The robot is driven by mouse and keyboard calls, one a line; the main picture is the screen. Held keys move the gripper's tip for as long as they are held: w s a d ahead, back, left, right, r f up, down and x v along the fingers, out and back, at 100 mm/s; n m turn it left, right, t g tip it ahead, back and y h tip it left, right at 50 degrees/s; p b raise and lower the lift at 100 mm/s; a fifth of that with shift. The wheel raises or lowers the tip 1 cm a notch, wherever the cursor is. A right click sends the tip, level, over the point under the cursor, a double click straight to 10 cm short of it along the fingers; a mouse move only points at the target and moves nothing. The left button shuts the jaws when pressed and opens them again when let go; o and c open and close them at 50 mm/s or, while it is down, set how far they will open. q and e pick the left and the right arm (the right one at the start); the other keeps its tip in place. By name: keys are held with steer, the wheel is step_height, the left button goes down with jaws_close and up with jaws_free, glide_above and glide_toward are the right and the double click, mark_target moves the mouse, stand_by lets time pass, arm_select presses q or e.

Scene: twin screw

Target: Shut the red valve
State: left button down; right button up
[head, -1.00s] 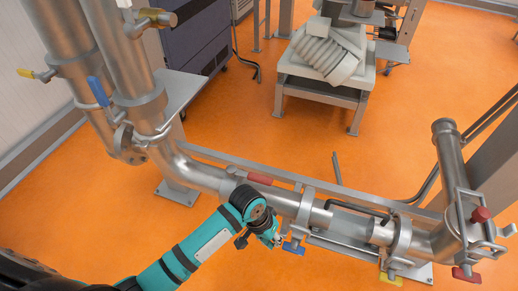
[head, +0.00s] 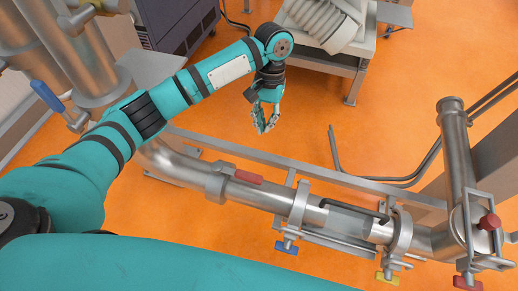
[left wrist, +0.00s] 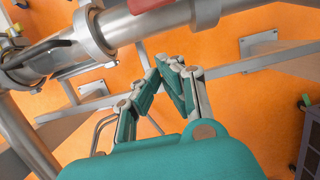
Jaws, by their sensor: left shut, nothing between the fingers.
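Several red parts show in the head view, and I cannot tell which one the task means. A red lever handle (head: 248,177) lies along the top of the horizontal steel pipe. A red round knob (head: 490,222) and a red handle (head: 467,282) are at the right end. A red handle (left wrist: 150,5) also shows at the top of the left wrist view. My left gripper (head: 264,126) is shut and empty, beyond the pipe and apart from the red lever. In the left wrist view its fingertips (left wrist: 172,63) come together over the orange floor. My right gripper is not in view.
A blue handle (head: 287,247) and a yellow handle (head: 387,278) hang below the pipe. A blue lever (head: 47,96) is at the left. A low table (head: 350,72) with a ribbed grey hose stands at the back.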

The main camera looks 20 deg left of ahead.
mark_target(237, 175)
arm_select(q)
steer(key=s+f+p, duration=0.2)
steer(key=s+f, duration=0.4)
steer(key=f, duration=0.3)
steer(key=shift+a+p, duration=0.25)
steer(key=shift+p, duration=0.1)
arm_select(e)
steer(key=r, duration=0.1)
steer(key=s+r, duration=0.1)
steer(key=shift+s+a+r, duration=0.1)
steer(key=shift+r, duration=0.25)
arm_select(q)
steer(key=shift+s, duration=0.15)
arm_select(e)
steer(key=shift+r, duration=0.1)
